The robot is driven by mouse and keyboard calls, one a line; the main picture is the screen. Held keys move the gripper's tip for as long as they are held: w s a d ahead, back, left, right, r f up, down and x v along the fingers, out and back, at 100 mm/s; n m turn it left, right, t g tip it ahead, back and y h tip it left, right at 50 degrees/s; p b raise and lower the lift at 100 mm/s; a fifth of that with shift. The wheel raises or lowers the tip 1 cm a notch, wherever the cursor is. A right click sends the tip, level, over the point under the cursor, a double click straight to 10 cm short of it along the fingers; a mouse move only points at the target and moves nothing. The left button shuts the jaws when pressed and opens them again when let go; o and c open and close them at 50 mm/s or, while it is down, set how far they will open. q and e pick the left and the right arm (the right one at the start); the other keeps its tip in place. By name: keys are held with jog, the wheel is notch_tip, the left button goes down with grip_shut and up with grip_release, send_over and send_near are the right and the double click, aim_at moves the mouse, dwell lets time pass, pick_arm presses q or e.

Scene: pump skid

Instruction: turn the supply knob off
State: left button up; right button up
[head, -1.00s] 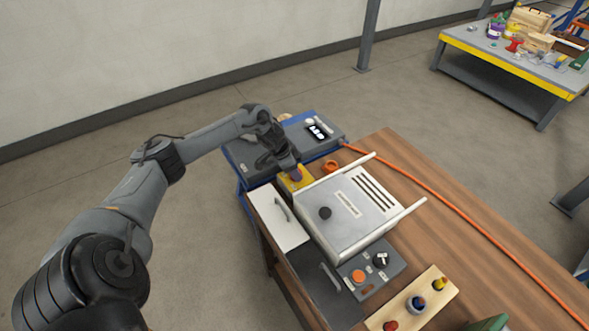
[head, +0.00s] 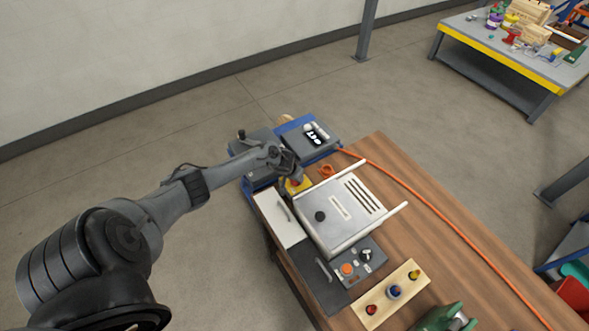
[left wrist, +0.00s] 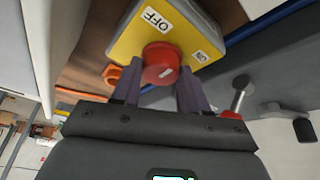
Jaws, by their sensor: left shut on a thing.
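The supply knob is a red round knob (left wrist: 160,62) on a yellow box (left wrist: 128,42), seen close in the left wrist view. An OFF label is on the box's upper part and an ON label is to the right. A small white mark shows on the knob's face; I cannot tell which label it points at. My left gripper (left wrist: 159,76) has one finger on each side of the knob and is shut on it. In the head view the yellow box (head: 304,185) is partly hidden by my left gripper (head: 292,179). My right gripper is not in view.
A grey cabinet (head: 345,228) with white rails stands right beside the yellow box. A control panel (head: 358,257) and a wooden strip with coloured knobs (head: 381,305) are nearer. An orange hose crosses the table.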

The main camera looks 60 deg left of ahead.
pick_arm(q)
jog(key=shift+d+r+n+y+p, duration=0.2)
jog(key=shift+r+n+y+p, duration=0.1)
jog(key=shift+n+p, duration=0.6)
jog(key=shift+w+f+n+g+y+p, duration=0.15)
jog(key=shift+n+g+y+p, duration=0.25)
jog(key=shift+n, duration=0.6)
jog(key=shift+f+n+g+p, duration=0.1)
jog(key=shift+n+g+p, duration=0.35)
jog(key=shift+n, duration=0.75)
jog(key=shift+n+g+y, duration=0.35)
jog(key=shift+n+y, duration=0.05)
jog(key=shift+n, duration=0.7)
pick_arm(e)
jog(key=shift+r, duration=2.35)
pick_arm(q)
jog(key=o, duration=1.1)
jog(key=shift+a, duration=0.1)
jog(key=shift+c, duration=0.2)
